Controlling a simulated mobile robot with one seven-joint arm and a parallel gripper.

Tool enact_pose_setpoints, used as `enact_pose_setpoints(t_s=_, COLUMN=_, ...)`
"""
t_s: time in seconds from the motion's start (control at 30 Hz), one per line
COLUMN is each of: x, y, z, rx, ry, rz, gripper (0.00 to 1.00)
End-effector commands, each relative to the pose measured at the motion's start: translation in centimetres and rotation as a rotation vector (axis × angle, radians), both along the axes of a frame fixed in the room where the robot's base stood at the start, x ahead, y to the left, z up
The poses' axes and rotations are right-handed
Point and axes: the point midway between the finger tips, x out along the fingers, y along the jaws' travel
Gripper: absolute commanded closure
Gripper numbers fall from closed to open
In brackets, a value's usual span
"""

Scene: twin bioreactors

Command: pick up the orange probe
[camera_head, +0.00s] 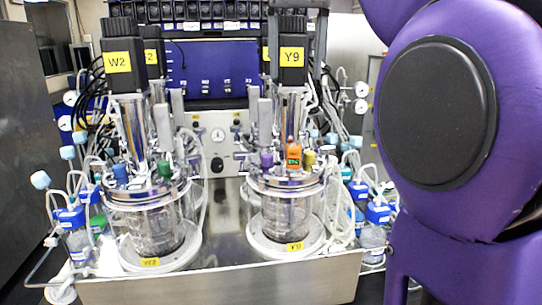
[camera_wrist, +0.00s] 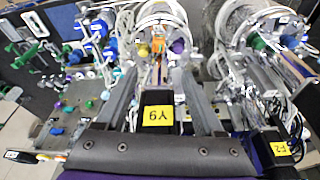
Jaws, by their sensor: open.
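The orange probe (camera_head: 293,155) stands upright in the lid of the right-hand vessel, labelled Y9 (camera_head: 285,210), between a purple cap (camera_head: 267,160) and a yellow cap (camera_head: 309,158). In the wrist view, a small orange patch, likely the probe (camera_wrist: 158,68), shows beyond the black motor housing with an upside-down Y9 label (camera_wrist: 160,116). My gripper (camera_wrist: 160,82) is open, with its grey fingers to either side of that housing in the picture. The fingers look apart from the probe, but the exact distance cannot be told.
A second vessel, labelled W2 (camera_head: 148,225), stands to the left with green and blue caps. Tall motor columns, tubing and bottles with blue caps (camera_head: 70,217) crowd both vessels. A steel tray wall (camera_head: 220,288) runs along the front. My purple arm covers the right side.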

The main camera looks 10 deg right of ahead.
Motion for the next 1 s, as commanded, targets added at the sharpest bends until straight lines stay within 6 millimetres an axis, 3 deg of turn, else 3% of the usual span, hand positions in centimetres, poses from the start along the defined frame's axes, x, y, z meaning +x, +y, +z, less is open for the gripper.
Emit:
enact_pose_setpoints(t_s=0.6, x=2.5, y=-0.5, z=-9.9, rx=0.002, ry=0.003, rz=0.0, gripper=0.3)
enact_pose_setpoints(t_s=0.87, x=3.0, y=-0.7, z=-11.9, rx=0.001, ry=0.002, rz=0.0, gripper=0.3)
enact_pose_setpoints(t_s=1.0, x=3.2, y=-0.9, z=-14.0, rx=0.002, ry=0.003, rz=0.0, gripper=0.3)
